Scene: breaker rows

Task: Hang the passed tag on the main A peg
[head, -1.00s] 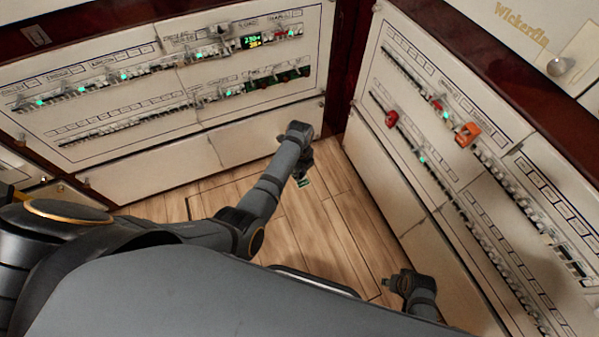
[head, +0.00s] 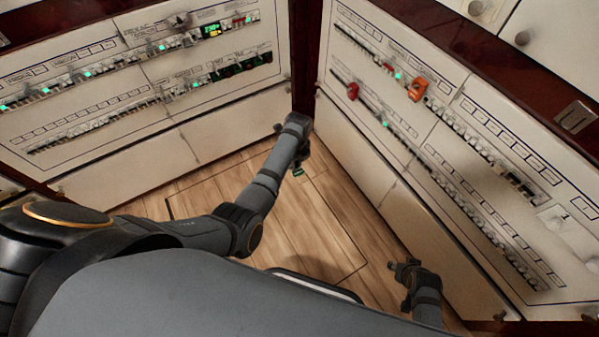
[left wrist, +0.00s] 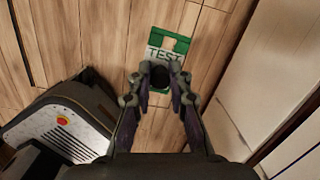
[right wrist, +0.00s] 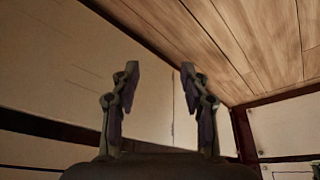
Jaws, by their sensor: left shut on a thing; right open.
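The tag is green with a white band; the word TEST shows on it in the left wrist view (left wrist: 170,46). My left gripper (left wrist: 160,72) is shut on its near edge, and the tag hangs out beyond the fingertips over the floor. In the head view the tag (head: 298,172) is a small green patch under my left gripper (head: 301,160), near the corner between the panels. My right gripper (head: 398,270) is open and empty, low before the right panel; its spread fingers show in the right wrist view (right wrist: 160,76). I cannot make out the main A peg.
The left breaker panel (head: 95,165) and right breaker panel (head: 400,175) meet at a dark red corner post (head: 305,60). A red device (head: 352,91) and an orange device (head: 417,90) sit on the right panel's breaker rows. The wooden floor (head: 310,220) between is clear.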

